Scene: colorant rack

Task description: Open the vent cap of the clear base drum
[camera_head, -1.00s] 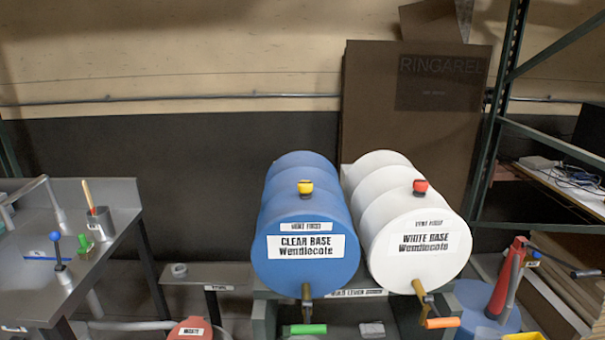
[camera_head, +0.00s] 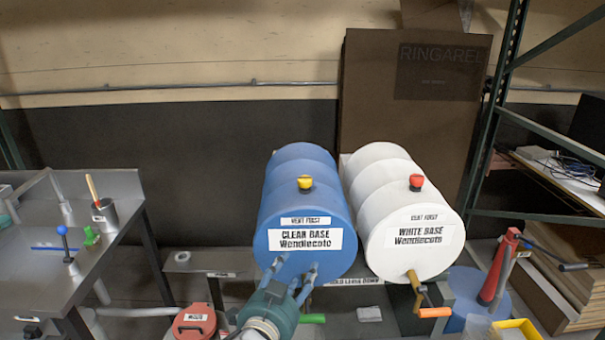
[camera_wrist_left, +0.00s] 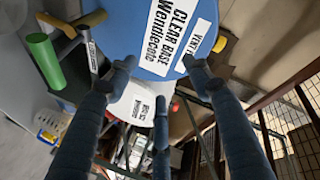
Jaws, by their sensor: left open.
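The clear base drum (camera_head: 300,209) is blue and lies on its side, its labelled face toward me. Its yellow vent cap (camera_head: 305,183) sits on top near the front, seated as far as I can see. My left gripper (camera_head: 293,272) is open and empty, its fingers spread before the lower front of this drum, below the label and well below the cap. In the left wrist view, the fingers (camera_wrist_left: 158,72) frame the blue drum's label (camera_wrist_left: 172,35), and the yellow cap (camera_wrist_left: 220,43) shows at the drum's edge. Whether the fingers touch the drum cannot be told. The gripper partly hides the drum's tap.
A white base drum (camera_head: 408,215) with a red cap (camera_head: 416,182) lies close on the right. Tap handles, green (camera_head: 312,318) and orange (camera_head: 434,312), stick out below. A metal table (camera_head: 120,185) stands left. The space above the drums is clear.

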